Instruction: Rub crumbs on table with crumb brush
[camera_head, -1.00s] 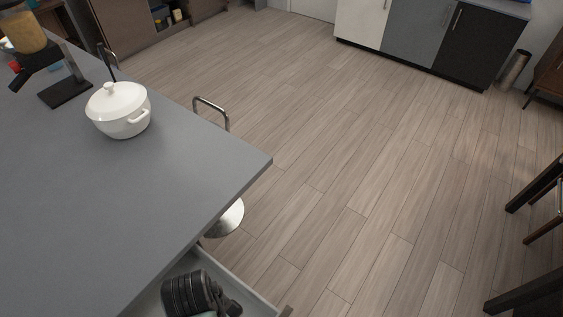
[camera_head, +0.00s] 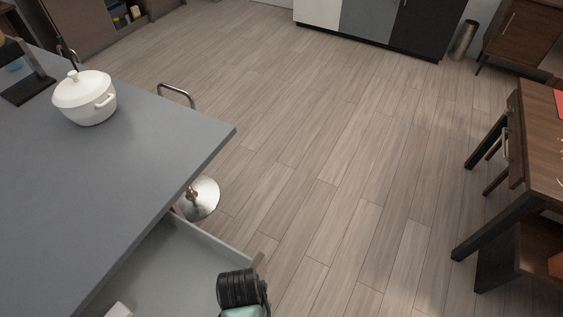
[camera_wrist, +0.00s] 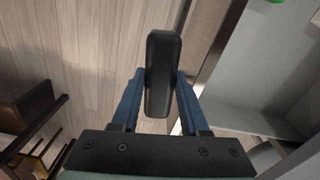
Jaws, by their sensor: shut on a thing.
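In the wrist view, my gripper (camera_wrist: 160,82) has its two blue fingers shut on a black, rounded, elongated object, which I take to be the crumb brush (camera_wrist: 163,55). Its bristles do not show. In the head view, a dark wooden table (camera_head: 545,125) stands at the right edge, partly cut off. A few small pale marks on its top may be crumbs (camera_head: 560,182), too small to be sure. The black ribbed part low in the head view is my arm; the fingers and brush cannot be made out there.
A grey counter (camera_head: 90,190) fills the left, with a white lidded pot (camera_head: 84,97) on it. A grey open drawer (camera_head: 175,270) juts out below. A metal-based stool (camera_head: 198,198) stands beside the counter. The wooden floor (camera_head: 330,150) between counter and table is clear.

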